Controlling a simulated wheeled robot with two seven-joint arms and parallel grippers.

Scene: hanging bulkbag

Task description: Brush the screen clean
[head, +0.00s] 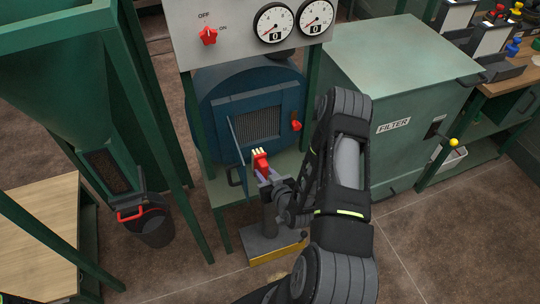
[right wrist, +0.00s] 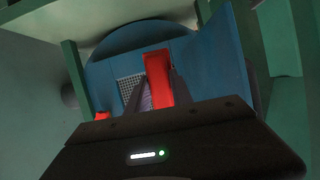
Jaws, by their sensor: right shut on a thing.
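The screen (head: 257,121) is a grey mesh panel set in the blue square frame of the round blue drum, and the open hatch door stands at its left. It also shows in the right wrist view (right wrist: 131,84), partly behind my gripper. My right gripper (head: 265,174) is shut on a red brush (head: 261,162) with pale bristles, in front of and below the screen. In the right wrist view the red brush (right wrist: 158,75) sits between the dark fingers (right wrist: 152,88). Bristle contact with the mesh is not visible. My left gripper is not in view.
Above the drum a panel carries a red OFF/ON switch (head: 208,36) and two gauges (head: 273,22). A green filter cabinet (head: 395,90) stands at the right, a black bucket (head: 152,222) with a red handle at the left. Green posts flank the drum.

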